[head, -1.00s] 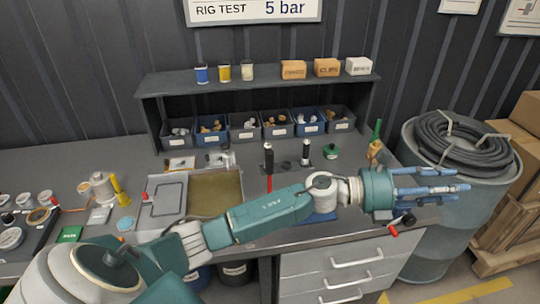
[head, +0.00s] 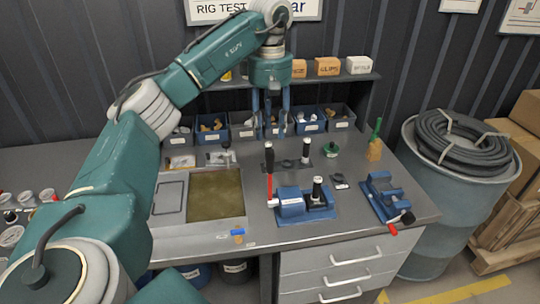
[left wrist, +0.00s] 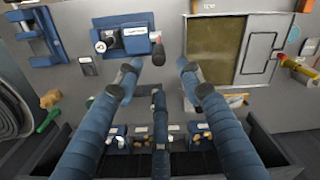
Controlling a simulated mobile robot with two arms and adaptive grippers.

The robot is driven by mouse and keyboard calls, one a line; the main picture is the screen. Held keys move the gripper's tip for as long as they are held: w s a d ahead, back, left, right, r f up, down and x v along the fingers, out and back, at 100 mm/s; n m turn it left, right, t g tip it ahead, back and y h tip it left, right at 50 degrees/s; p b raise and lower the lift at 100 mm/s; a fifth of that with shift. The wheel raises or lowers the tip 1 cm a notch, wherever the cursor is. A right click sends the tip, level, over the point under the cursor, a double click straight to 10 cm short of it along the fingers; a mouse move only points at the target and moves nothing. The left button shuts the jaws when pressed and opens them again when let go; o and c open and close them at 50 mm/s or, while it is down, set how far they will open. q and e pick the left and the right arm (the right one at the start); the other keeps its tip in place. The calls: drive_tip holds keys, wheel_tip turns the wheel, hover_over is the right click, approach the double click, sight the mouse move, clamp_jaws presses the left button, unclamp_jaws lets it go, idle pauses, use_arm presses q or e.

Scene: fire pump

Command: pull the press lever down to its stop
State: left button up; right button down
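The blue press (head: 292,203) with a white label stands near the front of the bench. Its red lever (head: 269,186) stands upright at the press's left end, topped by a black grip (head: 268,150). The press also shows in the left wrist view (left wrist: 122,22), with the black grip (left wrist: 158,54) seen nearly end-on. My left gripper (head: 270,136) is open and empty, with its fingers pointing down above the bench. In the left wrist view, the grip appears between the spread fingertips (left wrist: 158,70), with no clear contact. My right gripper is not in view.
A blue vise (head: 382,190) with a red-ended handle stands right of the press. A shallow tray (head: 243,205) lies left of it. A rear shelf (head: 365,84) and parts bins (head: 341,124) lie behind the gripper. A black-and-white handle (head: 306,152) stands close to the lever.

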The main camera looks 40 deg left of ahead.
sight(269, 150)
use_arm(q)
wheel_tip(269, 150, down, 9)
drive_tip(key=shift+r+p, duration=0.15)
drive_tip(key=shift+p, duration=1)
drive_tip(key=shift+f, duration=0.6)
drive_tip(key=shift+w, duration=0.1)
clamp_jaws()
